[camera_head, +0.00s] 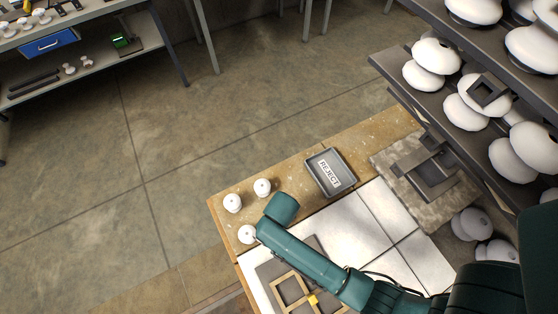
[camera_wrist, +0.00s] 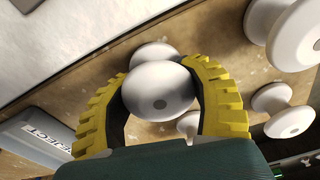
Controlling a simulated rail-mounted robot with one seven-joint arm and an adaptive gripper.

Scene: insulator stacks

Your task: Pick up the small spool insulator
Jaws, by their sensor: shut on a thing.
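A white spool insulator (camera_wrist: 158,92) is held between the two curved yellow fingers of my gripper (camera_wrist: 160,72) in the wrist view. The fingers press on it from both sides, one end facing the camera and its other end showing behind. Whether it touches the board below cannot be told. In the head view my arm's wrist hides the gripper and the held spool. Three other white spools (camera_head: 232,203) (camera_head: 262,187) (camera_head: 248,234) stand on the wooden bench near its left corner. In the wrist view, spools (camera_wrist: 285,122) (camera_wrist: 284,30) of differing apparent size are at the right.
A grey REJECT tray (camera_head: 330,173) sits on the bench; it also shows in the wrist view (camera_wrist: 38,138). White tiles (camera_head: 385,205) and a wooden frame (camera_head: 292,290) lie nearer. Shelves of large insulators (camera_head: 432,62) rise at right. Floor is clear at left.

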